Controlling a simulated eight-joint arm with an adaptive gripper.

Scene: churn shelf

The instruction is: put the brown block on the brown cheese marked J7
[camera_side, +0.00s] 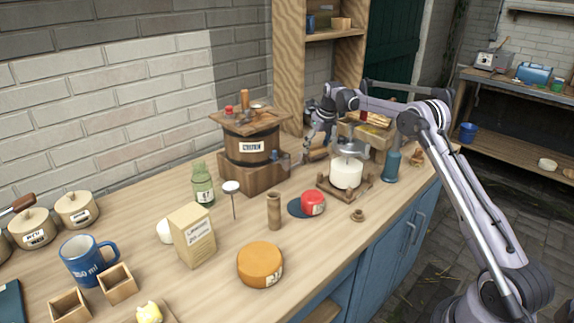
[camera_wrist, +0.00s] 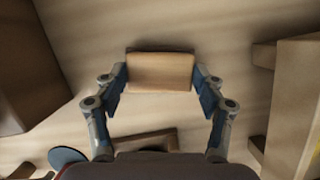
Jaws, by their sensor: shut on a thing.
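My gripper (camera_side: 318,140) is shut on a light brown block (camera_side: 316,154), held between the churn stand and the crate at the back. In the wrist view my gripper (camera_wrist: 160,80) has its two blue pads at the ends of the block (camera_wrist: 160,72). Whether the block is clear of the table is hard to tell. An orange-brown cheese wheel (camera_side: 260,264) lies at the front of the table with a pale label on its side; I cannot read it. A smaller red cheese (camera_side: 313,203) with a label sits on a dark blue disc (camera_side: 295,207).
The churn (camera_side: 250,150) stands on a wooden base left of my gripper. A candle (camera_side: 346,172) in a wooden frame, a blue bottle (camera_side: 391,166) and a crate (camera_side: 372,140) are to the right. A wooden cylinder (camera_side: 274,211), carton (camera_side: 192,235) and green bottle (camera_side: 203,187) stand mid-table.

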